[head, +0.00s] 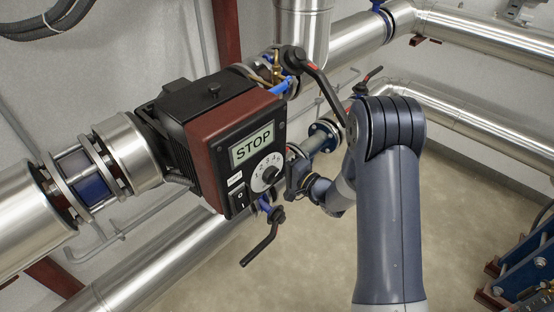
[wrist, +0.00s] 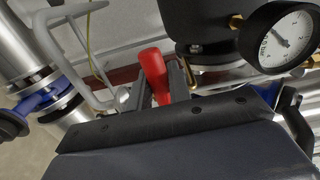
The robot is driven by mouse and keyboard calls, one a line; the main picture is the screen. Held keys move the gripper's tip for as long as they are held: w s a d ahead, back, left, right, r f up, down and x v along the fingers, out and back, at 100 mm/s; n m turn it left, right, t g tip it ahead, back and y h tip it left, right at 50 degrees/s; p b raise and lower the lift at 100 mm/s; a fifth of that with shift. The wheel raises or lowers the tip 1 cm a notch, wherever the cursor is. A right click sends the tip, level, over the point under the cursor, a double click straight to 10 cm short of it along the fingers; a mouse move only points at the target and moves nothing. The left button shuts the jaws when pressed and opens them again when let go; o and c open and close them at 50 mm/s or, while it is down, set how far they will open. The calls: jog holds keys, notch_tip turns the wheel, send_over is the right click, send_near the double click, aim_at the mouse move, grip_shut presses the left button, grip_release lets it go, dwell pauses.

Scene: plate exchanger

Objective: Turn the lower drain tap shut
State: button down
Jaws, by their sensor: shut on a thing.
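In the wrist view my gripper (wrist: 158,80) is shut on a red tap handle (wrist: 152,68), which stands up between the two dark fingers. The handle's tip sticks out past the fingers. The tap body under it is hidden by the gripper's dark housing, and I cannot tell how far the tap is turned. In the head view my gripper (head: 297,170) is beside the pump's right edge, partly behind it, and the red handle cannot be made out clearly there.
A pump with a STOP display (head: 252,146) is left of my arm. Black levers (head: 322,82) and (head: 262,243) jut out nearby. In the wrist view a round gauge (wrist: 280,40) and a dark cylinder (wrist: 198,22) are close at the right. Open floor (head: 470,235) lies at right.

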jog(key=shift+r+m, duration=0.15)
jog(key=shift+m, duration=0.15)
jog(key=c, duration=1.3)
grip_release()
jog(key=shift+d, duration=0.1)
jog(key=v, duration=1)
jog(key=shift+s+d, duration=0.25)
jog(key=shift+s, duration=0.05)
